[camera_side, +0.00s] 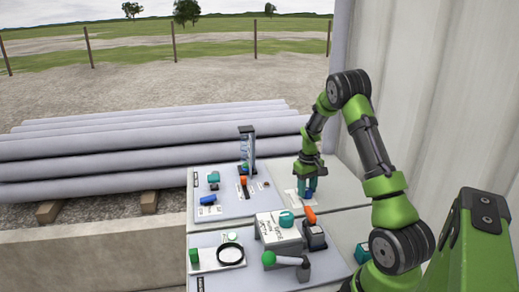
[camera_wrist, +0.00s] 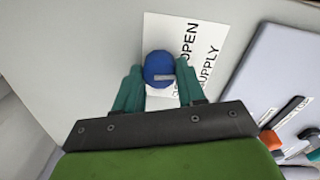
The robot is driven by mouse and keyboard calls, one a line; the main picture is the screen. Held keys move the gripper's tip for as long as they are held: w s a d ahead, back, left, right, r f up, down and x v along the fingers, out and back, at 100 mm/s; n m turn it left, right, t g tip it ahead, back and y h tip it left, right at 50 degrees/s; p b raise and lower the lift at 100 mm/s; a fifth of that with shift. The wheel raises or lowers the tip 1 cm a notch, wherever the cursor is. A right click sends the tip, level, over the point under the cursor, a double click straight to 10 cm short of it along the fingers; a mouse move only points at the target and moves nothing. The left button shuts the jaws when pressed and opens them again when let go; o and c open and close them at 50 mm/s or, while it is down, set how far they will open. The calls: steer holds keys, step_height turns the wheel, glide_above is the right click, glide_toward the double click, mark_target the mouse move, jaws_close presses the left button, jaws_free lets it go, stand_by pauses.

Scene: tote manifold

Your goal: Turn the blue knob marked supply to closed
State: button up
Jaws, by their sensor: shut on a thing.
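The blue knob (camera_wrist: 159,68) is round, with a short grey mark on its top. It stands on a white label plate (camera_wrist: 212,38) printed OPEN and SUPPLY; another word beside the knob is partly hidden. My gripper (camera_wrist: 159,88) has its two teal fingers on either side of the knob, shut on it. The grey mark points to the right in the wrist view, not clearly toward the word OPEN. In the side view my gripper (camera_side: 307,190) is low over the plate, and a bit of the blue knob (camera_side: 312,195) shows between the fingers.
A grey panel (camera_side: 232,207) with a blue handle (camera_side: 208,199), an orange part and an upright gauge lies left of my gripper. A wall rises at the right.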

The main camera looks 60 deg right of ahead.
steer(key=m, duration=0.4)
steer(key=shift+m, duration=2.3)
steer(key=shift+d, duration=0.1)
steer(key=o, duration=1.1)
steer(key=shift+c, duration=0.2)
steer(key=shift+r, duration=0.1)
step_height(320, 180, up, 17)
steer(key=shift+w, duration=0.2)
